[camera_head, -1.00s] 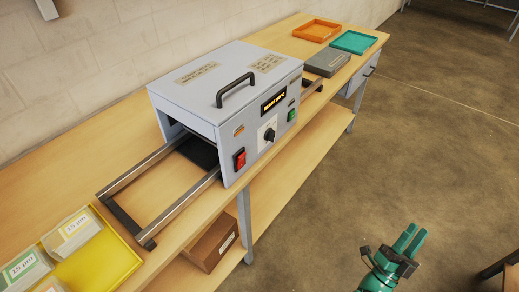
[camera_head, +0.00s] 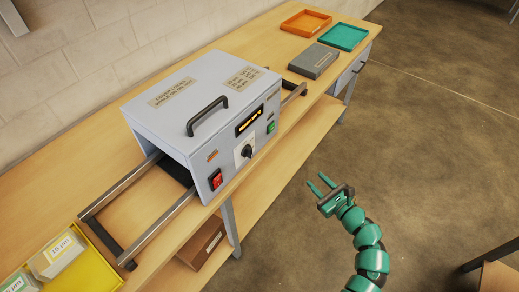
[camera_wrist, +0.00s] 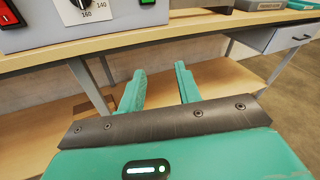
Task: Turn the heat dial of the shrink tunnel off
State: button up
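The grey shrink tunnel (camera_head: 200,115) stands on the wooden bench. Its black heat dial (camera_head: 248,151) sits on a white plate on the front panel, between a red switch (camera_head: 216,180) and a green switch (camera_head: 271,127). In the wrist view the dial (camera_wrist: 81,4) shows at the top left, cut by the frame edge, with 140 and 160 marked below it. I cannot tell its full setting. My gripper (camera_head: 319,183) is in front of the bench, to the right of and lower than the dial, apart from it. Its two fingers (camera_wrist: 159,88) are spread and empty.
Metal rails (camera_head: 165,228) stick out of the tunnel at the left. A yellow tray (camera_head: 98,278) holds labelled packs. A grey box (camera_head: 314,61), an orange tray (camera_head: 306,22) and a teal tray (camera_head: 343,36) lie at the far end. A lower shelf (camera_head: 283,150) runs under the bench.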

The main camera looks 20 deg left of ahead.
aim_at(252, 153)
jog(key=s+a+r+n+g+y+p, duration=0.1)
jog(key=s+a+r+n+g+y, duration=0.1)
jog(key=s+a+r+g+y, duration=0.4)
jog(key=shift+t+h, duration=0.5)
jog(key=shift+h, duration=0.2)
jog(key=p+x, duration=0.1)
jog(key=x, duration=0.4)
jog(key=p+x, duration=0.2)
jog(key=x, duration=0.3)
jog(key=r+p+x, duration=0.1)
jog(key=p+x, duration=0.1)
jog(key=x, duration=0.3)
jog(key=shift+w+r, duration=0.1)
jog(key=shift+w+a, duration=0.2)
jog(key=shift+a, duration=0.3)
grip_shut()
